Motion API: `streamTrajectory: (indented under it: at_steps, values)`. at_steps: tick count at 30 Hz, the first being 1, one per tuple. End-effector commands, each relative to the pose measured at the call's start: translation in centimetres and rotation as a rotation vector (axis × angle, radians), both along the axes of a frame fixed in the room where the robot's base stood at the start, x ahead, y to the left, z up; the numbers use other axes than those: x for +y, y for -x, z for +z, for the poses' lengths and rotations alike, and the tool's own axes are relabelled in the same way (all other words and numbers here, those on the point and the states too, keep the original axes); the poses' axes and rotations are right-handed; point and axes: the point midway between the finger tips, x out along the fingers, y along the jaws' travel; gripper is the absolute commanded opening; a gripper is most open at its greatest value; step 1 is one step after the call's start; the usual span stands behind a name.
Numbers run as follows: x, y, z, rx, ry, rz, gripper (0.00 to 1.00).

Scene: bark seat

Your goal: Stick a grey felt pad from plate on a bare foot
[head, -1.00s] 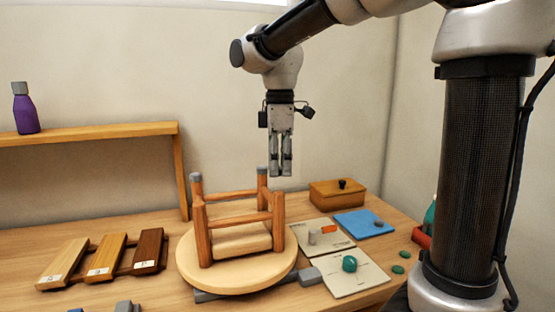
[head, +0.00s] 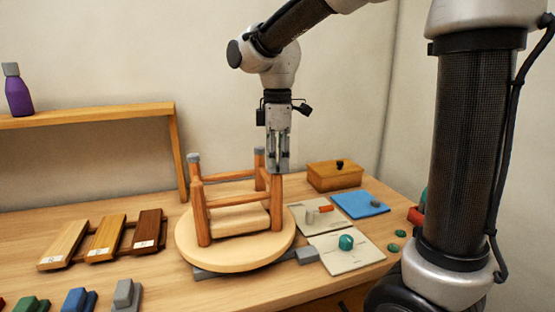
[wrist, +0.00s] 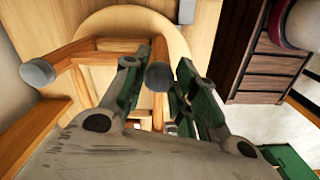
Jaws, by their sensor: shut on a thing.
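A wooden stool stands upside down, its seat (head: 182,250) lying below and its legs pointing up. My gripper (head: 278,170) is at the top of the near right leg (head: 277,205). In the wrist view its fingers close around a grey felt pad (wrist: 160,76) at the leg's end. I cannot tell whether pad and foot touch. A blue plate (head: 350,208) holds a small grey piece (head: 375,203).
Pale cards, one with a teal piece (head: 346,242), lie right of the stool. A wooden box (head: 335,177) stands behind. Wooden sample boards (head: 107,238) lie left, coloured blocks (head: 125,293) in front. A shelf (head: 90,111) holds a purple bottle (head: 19,95).

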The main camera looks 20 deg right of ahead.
Motion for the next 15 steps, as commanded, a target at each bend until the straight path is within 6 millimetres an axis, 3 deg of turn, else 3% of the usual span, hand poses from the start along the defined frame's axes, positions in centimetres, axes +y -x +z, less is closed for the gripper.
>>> streamTrajectory:
  at_steps: [15]
  values:
    - [-0.01,0.01,-0.35,0.0,0.0,0.0,0.21]
